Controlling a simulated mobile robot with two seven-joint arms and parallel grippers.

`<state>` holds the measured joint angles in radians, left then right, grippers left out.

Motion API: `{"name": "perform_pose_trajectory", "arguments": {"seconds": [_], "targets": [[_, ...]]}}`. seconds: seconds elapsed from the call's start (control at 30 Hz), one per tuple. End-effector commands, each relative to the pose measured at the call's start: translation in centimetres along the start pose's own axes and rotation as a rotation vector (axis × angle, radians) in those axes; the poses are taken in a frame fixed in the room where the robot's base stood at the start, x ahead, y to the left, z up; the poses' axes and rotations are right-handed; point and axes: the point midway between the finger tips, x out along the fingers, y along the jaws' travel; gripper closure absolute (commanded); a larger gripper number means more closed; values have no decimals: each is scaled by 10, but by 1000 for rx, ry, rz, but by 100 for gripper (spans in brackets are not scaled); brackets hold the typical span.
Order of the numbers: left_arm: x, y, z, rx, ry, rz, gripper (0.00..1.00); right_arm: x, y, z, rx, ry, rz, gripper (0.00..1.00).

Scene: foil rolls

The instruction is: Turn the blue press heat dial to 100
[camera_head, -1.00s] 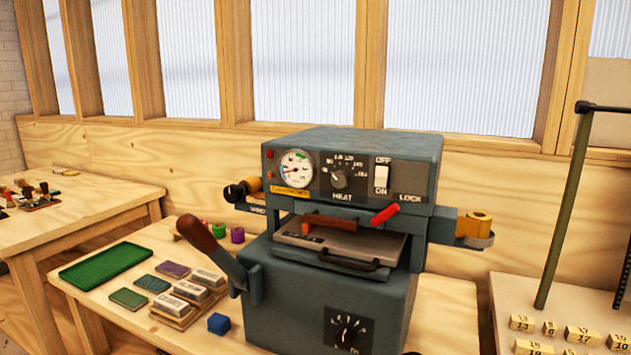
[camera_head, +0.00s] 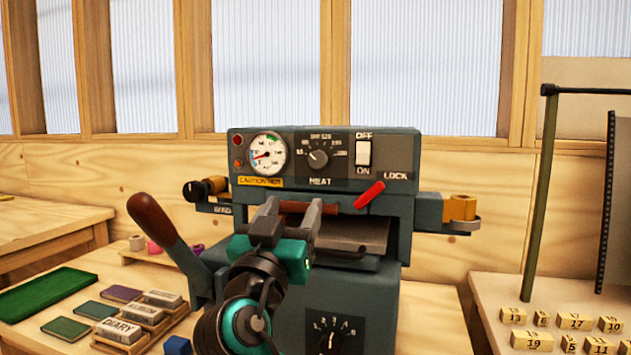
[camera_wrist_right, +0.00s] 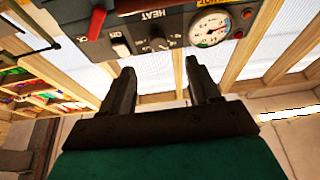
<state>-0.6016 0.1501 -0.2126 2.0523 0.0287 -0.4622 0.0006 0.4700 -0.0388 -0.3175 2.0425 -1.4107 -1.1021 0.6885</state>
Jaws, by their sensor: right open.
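The blue-grey press (camera_head: 420,215) stands on the bench, its control panel facing me. The heat dial (camera_head: 318,158) is a dark knob above the HEAT label, between the round gauge (camera_head: 268,153) and the OFF/ON switch (camera_head: 363,152). Its exact setting is too small to read surely. My right gripper (camera_head: 292,207) is in front of the press, below the dial and apart from the panel. Its fingers are open and empty. In the right wrist view the gripper (camera_wrist_right: 157,80) points toward the panel, with the heat dial (camera_wrist_right: 158,42) just beyond the fingertips. My left gripper is not in view.
A red lock lever (camera_head: 369,194) sticks out right of the dial. A lever with a brown grip (camera_head: 152,220) rises at the press's left. A second dial (camera_head: 331,335) is low on the front. Green tray (camera_head: 45,293) and stamp blocks lie left.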

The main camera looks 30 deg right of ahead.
Motion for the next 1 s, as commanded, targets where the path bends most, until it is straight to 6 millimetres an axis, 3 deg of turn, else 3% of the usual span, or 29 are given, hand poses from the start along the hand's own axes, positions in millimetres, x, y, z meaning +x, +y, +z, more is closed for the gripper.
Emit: {"name": "perform_pose_trajectory", "arguments": {"seconds": [0.17,0.33,0.7,1.0], "targets": [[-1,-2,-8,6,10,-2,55,16,4,-9,13,16,25,39],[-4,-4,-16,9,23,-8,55,49,5,-10,9,16,24,39],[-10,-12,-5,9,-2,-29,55,116,5,-9,9,13,20,39],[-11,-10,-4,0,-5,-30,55,130,6,-8,12,12,19,39]]}}
